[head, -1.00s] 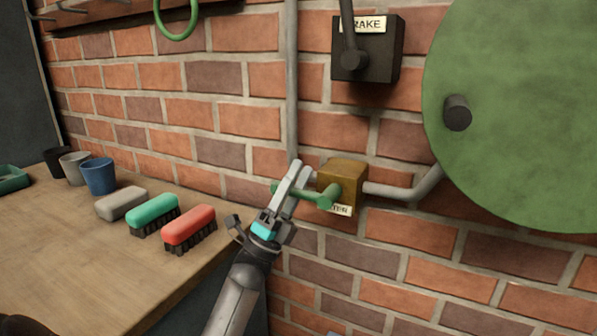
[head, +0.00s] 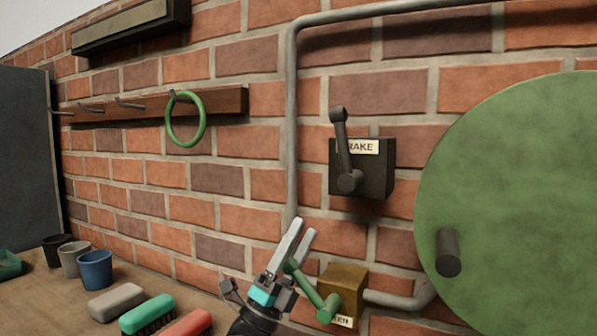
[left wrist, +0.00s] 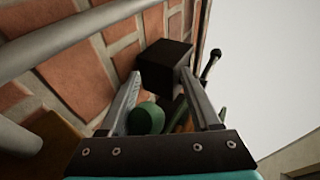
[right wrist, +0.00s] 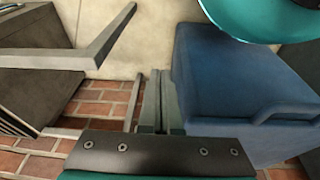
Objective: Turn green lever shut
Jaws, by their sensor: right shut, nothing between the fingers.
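The green lever (head: 307,285) pivots on a brass box (head: 345,283) with a partly readable label, low on the brick wall. Its arm points diagonally up and left. My left gripper (head: 305,226) reaches up from below with its fingers apart, the lever's end beside the fingers. In the left wrist view, a rounded green end of the lever (left wrist: 146,117) shows between the spread fingers (left wrist: 162,75), near the left one. I cannot tell whether it touches. My right gripper (right wrist: 162,95) is shut and empty, away from the lever, and appears only in its own wrist view.
A black box with a dark lever, labelled as a brake (head: 362,168), is just above. A large green disc (head: 520,200) stands right, grey pipes (head: 292,130) run along the wall. Brushes (head: 148,313) and cups (head: 95,270) stand on the bench. A blue container (right wrist: 240,85) is near my right gripper.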

